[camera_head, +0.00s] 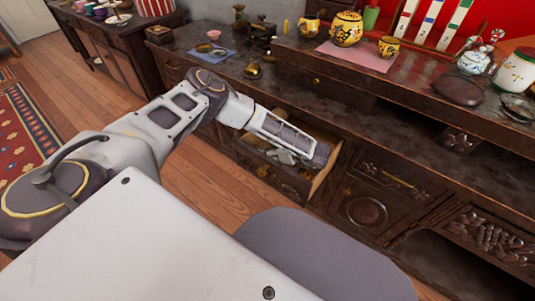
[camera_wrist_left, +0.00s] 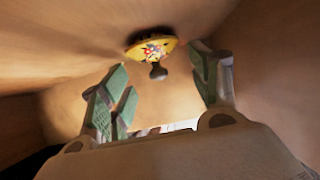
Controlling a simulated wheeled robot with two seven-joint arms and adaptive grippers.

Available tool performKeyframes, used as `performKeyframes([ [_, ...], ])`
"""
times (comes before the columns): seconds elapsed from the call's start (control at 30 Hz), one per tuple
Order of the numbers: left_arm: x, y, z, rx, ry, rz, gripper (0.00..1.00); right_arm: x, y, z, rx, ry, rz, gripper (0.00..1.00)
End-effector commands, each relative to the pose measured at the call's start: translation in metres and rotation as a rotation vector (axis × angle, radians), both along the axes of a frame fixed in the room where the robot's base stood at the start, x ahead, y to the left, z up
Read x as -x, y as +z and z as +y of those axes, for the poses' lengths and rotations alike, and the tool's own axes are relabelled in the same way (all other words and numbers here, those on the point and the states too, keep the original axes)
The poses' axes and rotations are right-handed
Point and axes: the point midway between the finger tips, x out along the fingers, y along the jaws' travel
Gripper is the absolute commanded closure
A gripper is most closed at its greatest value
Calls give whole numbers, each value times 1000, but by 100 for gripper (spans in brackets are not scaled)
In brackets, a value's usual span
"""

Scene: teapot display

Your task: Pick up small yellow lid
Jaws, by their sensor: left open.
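The small yellow lid (camera_wrist_left: 150,49) has a painted flower pattern and a dark knob. In the left wrist view it lies inside an open wooden drawer (camera_head: 321,180), just beyond my fingertips and roughly between them. My left gripper (camera_head: 288,157) reaches down into that drawer in the head view. In the left wrist view its green-padded fingers are spread apart, with nothing between the pads. My right gripper is not in view.
The drawer walls stand close around my left gripper. On the cabinet above are a yellow teapot (camera_head: 346,29) and yellow pots on a pink mat (camera_head: 357,57). A blue mat (camera_head: 211,53) with small items lies farther left.

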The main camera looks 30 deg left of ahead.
Motion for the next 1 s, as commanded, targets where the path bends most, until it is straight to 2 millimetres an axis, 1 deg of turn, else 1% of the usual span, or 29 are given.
performKeyframes([
  [0.23, 0, 0, 0, 0, 0, 0, 38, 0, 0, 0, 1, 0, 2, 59],
  [0.27, 0, 0, 0, 0, 0, 0, 39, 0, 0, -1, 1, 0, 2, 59],
  [0.6, 0, 0, 0, 1, 0, 0, 83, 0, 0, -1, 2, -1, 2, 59],
  [0.63, 0, 0, 0, 1, 0, 0, 85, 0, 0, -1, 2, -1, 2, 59],
  [0.73, 0, -1, 0, 1, 0, 1, 88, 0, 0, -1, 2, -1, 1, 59],
  [1.0, 1, -3, 0, 3, -1, 3, 88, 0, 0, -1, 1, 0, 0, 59],
])
